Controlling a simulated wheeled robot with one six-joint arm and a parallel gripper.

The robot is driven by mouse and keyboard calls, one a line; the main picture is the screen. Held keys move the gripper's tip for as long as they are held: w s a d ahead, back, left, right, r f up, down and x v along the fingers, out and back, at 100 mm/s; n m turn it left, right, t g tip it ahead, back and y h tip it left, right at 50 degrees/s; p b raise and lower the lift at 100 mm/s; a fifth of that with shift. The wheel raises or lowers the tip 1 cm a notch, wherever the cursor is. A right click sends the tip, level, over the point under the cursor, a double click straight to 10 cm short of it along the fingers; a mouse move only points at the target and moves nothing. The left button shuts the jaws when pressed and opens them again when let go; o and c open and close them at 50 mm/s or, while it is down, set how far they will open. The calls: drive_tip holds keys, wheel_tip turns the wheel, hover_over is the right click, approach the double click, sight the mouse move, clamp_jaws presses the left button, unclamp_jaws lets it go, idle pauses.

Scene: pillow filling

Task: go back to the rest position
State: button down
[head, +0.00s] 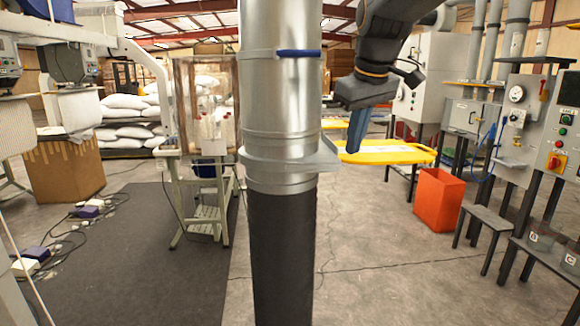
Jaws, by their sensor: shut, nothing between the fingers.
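My gripper (355,143) hangs from my dark arm right of the picture's middle, pointing down. Its narrow blue fingers are shut, with nothing seen between them. In the picture it overlaps the left part of a yellow-topped table (395,155) behind it. The gap between gripper and table cannot be judged from this one view.
An upright column hides the middle of the view. An orange bin (437,200) and control cabinets (525,130) stand at the right. A machine stand (205,180), a cardboard box (65,167) and stacked white sacks (125,115) are at the left. Cables lie on the floor left.

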drive_tip(key=s+d+f+m+g, duration=0.1)
drive_tip(key=s+f+m, duration=0.1)
drive_tip(key=s+f, duration=0.4)
drive_tip(key=s+d+f+m+g, duration=0.1)
drive_tip(key=s+f, duration=0.6)
drive_tip(key=f, duration=0.8)
drive_tip(key=s+d+f+m+g+b, duration=0.1)
drive_tip(key=s+d+f+m, duration=0.2)
drive_tip(key=s+f, duration=0.4)
wheel_tip(320, 180, down, 4)
drive_tip(key=shift+d+r+h, duration=0.15)
drive_tip(key=shift+r+h, duration=0.05)
drive_tip(key=shift+h, duration=0.1)
